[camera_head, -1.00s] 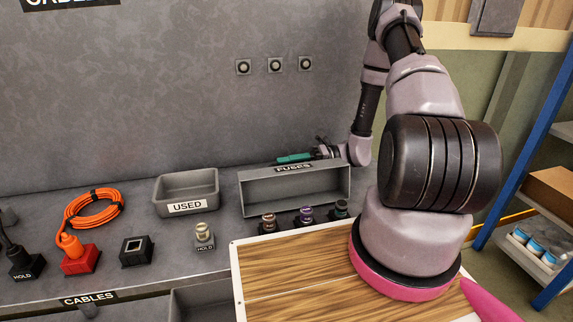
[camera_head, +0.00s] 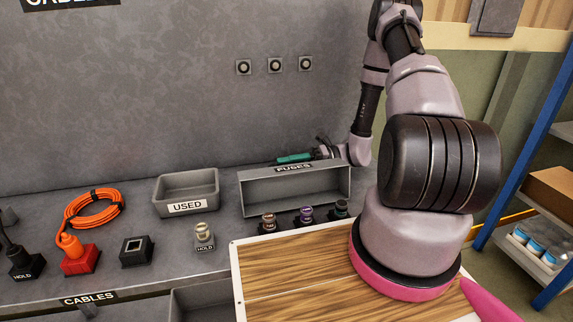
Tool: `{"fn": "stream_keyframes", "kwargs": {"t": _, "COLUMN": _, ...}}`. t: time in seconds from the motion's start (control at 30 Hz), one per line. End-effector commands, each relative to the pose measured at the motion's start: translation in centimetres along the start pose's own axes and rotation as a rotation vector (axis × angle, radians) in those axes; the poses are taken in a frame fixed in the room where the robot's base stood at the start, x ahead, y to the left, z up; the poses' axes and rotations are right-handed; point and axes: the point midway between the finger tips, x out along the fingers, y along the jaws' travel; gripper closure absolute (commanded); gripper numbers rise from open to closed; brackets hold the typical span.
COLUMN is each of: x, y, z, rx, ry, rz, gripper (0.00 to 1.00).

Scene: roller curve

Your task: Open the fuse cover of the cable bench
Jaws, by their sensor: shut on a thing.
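The fuse cover (camera_head: 246,193) is a grey hollow box labelled FUSES along its upper edge, at the back of the bench. Its hollow side faces me, and it looks tipped back. Three fuses stand uncovered in front of it: a tan one (camera_head: 268,222), a purple one (camera_head: 306,214) and a dark teal one (camera_head: 341,208). A green bar (camera_head: 293,157), perhaps the cover's handle, shows just above the upper edge. My gripper (camera_head: 316,153) is at the bar's right end, shut on it. The fingertips are small and partly hidden.
A grey USED tray (camera_head: 187,208) and a HOLD fuse (camera_head: 204,236) stand left of the cover. An orange cable (camera_head: 92,208) with a red socket (camera_head: 81,260) lies further left. A wooden panel (camera_head: 300,275) is in front. A grey wall (camera_head: 180,90) rises behind.

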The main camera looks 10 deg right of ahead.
Motion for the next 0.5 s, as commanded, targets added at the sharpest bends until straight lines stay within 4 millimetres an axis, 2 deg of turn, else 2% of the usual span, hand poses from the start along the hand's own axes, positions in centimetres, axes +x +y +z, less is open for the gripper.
{"fn": "stream_keyframes", "kwargs": {"t": 0.3, "x": -0.2, "y": -0.3, "z": -0.4, "rx": -0.006, "ry": 0.005, "rz": -0.008, "gripper": 1.0}}
{"fn": "stream_keyframes", "kwargs": {"t": 0.37, "x": -0.2, "y": 0.2, "z": -0.4, "rx": -0.036, "ry": 0.005, "rz": -0.009, "gripper": 1.0}}
{"fn": "stream_keyframes", "kwargs": {"t": 0.5, "x": -0.2, "y": 2.4, "z": -0.8, "rx": -0.177, "ry": 0.006, "rz": -0.01, "gripper": 1.0}}
